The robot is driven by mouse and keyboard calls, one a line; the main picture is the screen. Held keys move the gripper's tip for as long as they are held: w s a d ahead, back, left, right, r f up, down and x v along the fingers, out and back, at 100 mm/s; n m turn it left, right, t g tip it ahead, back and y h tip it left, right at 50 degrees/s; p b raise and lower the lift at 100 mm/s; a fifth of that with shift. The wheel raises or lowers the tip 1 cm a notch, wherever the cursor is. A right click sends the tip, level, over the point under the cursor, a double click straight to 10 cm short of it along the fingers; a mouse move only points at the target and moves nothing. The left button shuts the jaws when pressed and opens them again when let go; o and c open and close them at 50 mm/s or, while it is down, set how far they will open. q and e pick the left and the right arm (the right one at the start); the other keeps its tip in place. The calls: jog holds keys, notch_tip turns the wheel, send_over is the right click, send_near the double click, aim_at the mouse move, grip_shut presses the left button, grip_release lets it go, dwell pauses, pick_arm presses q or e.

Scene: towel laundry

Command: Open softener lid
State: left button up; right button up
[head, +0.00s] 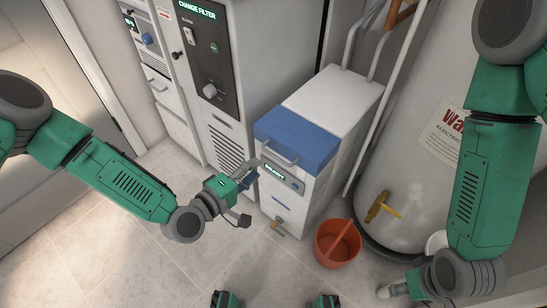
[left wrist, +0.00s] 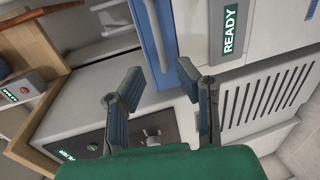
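The softener is a white cabinet (head: 335,103) with a blue lid (head: 300,138) on its front top and a pale bar handle (head: 275,153) on the lid. The lid looks shut. A READY display (head: 284,177) sits below it and shows in the left wrist view (left wrist: 230,30). My left gripper (head: 254,172) is just left of the lid's front, apart from the handle. In the left wrist view my left gripper (left wrist: 160,80) is open and empty, with the blue lid (left wrist: 146,30) and handle (left wrist: 157,35) beyond its fingertips. My right gripper (head: 395,287) is low at right; its fingers are unclear.
A grey machine marked CHANGE FILTER (head: 205,70) stands left of the softener. A large white tank (head: 440,90) stands right, with a brass valve (head: 378,208). An orange bucket (head: 337,245) is on the floor in front. The tiled floor (head: 110,240) at left is clear.

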aim_at(273, 154)
pick_arm(q)
jog(key=shift+b+x, duration=1.05)
jog(key=shift+x, duration=3.1)
grip_shut()
